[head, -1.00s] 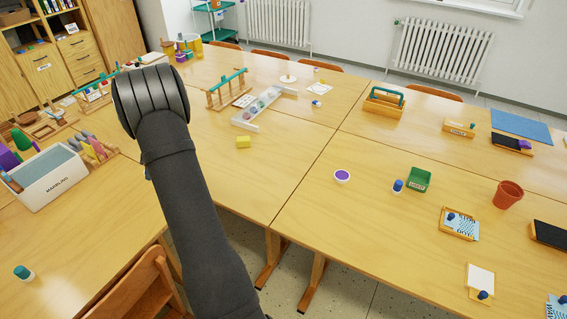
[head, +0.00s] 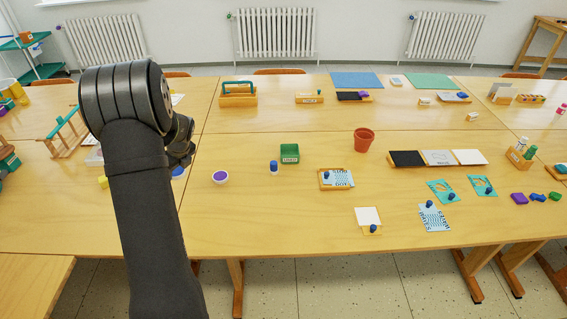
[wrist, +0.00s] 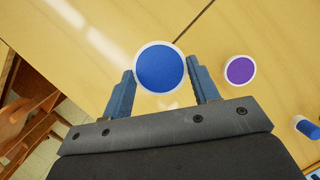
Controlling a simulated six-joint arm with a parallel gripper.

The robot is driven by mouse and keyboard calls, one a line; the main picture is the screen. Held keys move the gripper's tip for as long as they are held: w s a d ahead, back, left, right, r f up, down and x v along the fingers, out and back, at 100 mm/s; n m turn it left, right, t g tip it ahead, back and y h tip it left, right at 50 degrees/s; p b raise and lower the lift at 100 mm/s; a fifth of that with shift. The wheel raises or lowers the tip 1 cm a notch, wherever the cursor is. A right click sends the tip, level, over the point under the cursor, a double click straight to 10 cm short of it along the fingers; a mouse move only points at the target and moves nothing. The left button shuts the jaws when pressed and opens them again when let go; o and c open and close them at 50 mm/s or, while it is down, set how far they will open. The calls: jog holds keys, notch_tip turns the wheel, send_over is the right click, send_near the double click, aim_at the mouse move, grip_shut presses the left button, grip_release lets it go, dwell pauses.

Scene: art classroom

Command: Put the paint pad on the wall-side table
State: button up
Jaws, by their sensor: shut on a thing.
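The blue round paint pad (wrist: 160,70) with a white rim is between the two fingers of my gripper (wrist: 160,78) in the wrist view. My gripper is shut on it and holds it over the near row of tables. In the head view a small part of the blue pad (head: 178,172) shows beside my arm, which hides most of the gripper. A purple round pad (head: 220,176) lies on the near table, just right of the held one. The wall-side table (head: 285,117) is the far row, in front of the radiators.
On the far row stand a wooden caddy with a teal handle (head: 238,94), a small wooden box (head: 309,98) and a blue mat (head: 357,80). A blue-capped jar (head: 274,167), a green tray (head: 289,153) and a terracotta pot (head: 363,139) stand on the near row. Bare wood lies between them.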

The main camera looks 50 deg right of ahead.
jog(key=s+d+m+h, duration=0.3)
jog(key=s+d+m, duration=0.4)
jog(key=s+d, duration=1.55)
send_over(246, 183)
jog(key=s, duration=0.1)
jog(key=f, duration=0.7)
jog(key=shift+s+a, duration=0.15)
jog(key=shift+a, duration=0.15)
jog(key=shift+f, duration=1.95)
jog(key=shift+f, duration=0.1)
jog(key=o, duration=1)
jog(key=shift+o, duration=0.2)
jog(key=v, duration=1.2)
